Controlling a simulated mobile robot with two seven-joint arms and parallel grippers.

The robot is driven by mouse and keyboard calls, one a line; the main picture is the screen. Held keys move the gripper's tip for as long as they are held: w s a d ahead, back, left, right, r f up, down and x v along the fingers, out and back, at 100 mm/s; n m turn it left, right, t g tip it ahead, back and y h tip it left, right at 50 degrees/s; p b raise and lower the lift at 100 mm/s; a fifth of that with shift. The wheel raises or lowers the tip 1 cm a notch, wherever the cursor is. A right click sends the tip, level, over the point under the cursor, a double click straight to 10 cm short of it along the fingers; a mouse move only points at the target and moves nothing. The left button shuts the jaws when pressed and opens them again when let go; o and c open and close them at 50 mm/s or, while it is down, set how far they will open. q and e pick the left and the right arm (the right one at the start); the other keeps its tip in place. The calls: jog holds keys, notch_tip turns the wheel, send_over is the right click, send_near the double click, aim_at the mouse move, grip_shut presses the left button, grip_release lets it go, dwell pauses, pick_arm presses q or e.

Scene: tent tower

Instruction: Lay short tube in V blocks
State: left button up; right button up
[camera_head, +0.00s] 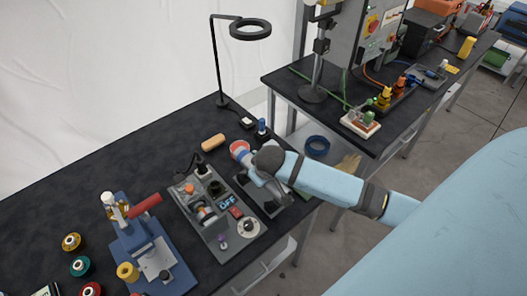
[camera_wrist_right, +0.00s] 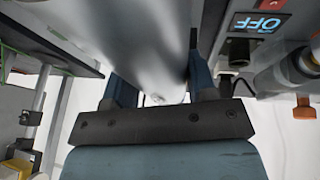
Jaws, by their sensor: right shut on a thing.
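My right gripper (camera_wrist_right: 160,78) is shut on a smooth silver tube (camera_wrist_right: 150,40), which lies between its two blue fingers and fills the upper middle of the right wrist view. In the head view the right gripper (camera_head: 276,188) points down over a dark plate (camera_head: 246,191) at the right end of the bench. The tube is hard to make out there, as the wrist and gripper cover much of that spot. I cannot make out the V blocks for certain; they may be hidden under the gripper. My left gripper is not in view.
A grey control panel (camera_head: 212,222) with knobs and an OFF display stands close left of the gripper. A red-rimmed cup (camera_head: 240,149), tan roll (camera_head: 213,142) and blue-capped bottle (camera_head: 262,130) lie behind. A blue press (camera_head: 150,255) stands front left. Black bench is clear at back left.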

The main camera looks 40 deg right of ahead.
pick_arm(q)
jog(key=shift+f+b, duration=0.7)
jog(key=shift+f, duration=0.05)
pick_arm(e)
jog(key=shift+f, duration=2.4)
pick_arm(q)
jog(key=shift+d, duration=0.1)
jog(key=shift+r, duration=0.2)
pick_arm(e)
jog(key=shift+f, duration=0.3)
jog(key=o, duration=1.2)
pick_arm(q)
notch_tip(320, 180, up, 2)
jog(key=p, duration=0.3)
pick_arm(e)
jog(key=v, duration=0.3)
jog(key=shift+w+d, duration=0.15)
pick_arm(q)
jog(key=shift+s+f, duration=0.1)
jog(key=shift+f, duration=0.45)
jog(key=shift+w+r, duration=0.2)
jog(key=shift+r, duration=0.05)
pick_arm(e)
jog(key=v, duration=1.1)
jog(key=shift+a+f, duration=0.1)
jog(key=shift+a, duration=0.15)
